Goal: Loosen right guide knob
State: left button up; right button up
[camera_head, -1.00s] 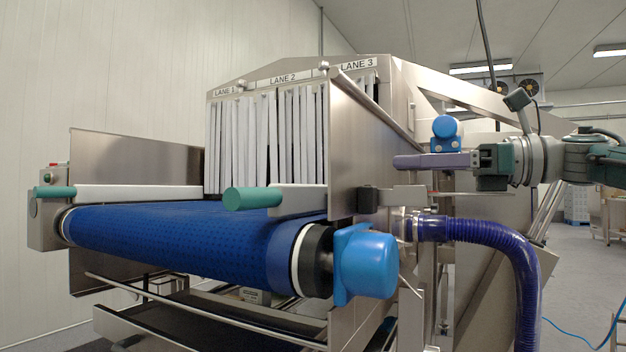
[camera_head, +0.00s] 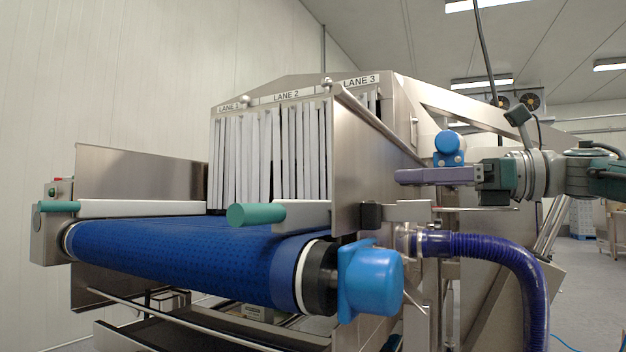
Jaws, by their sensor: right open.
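The right guide is a white rail (camera_head: 302,214) with a teal cylinder (camera_head: 250,215) at its near end, over the blue belt. A black knob-like block (camera_head: 371,216) sits outside the steel side plate, beside a metal bracket; I cannot tell for sure which part is the guide knob. My right gripper (camera_head: 402,177) comes in from the right with purple fingers pointing left. It is open and empty, above and slightly right of the black block and apart from it. One finger largely hides the other. My left gripper is out of view.
A blue motor cover (camera_head: 370,280) juts out below the black block. A dark blue hose (camera_head: 510,252) curves down at the right. A blue round fitting (camera_head: 449,143) is just behind the right gripper. The steel side plate (camera_head: 365,165) stands left of it.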

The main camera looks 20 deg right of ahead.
jog(key=v, duration=1)
jog(key=shift+b, duration=0.35)
jog(key=shift+r, duration=0.1)
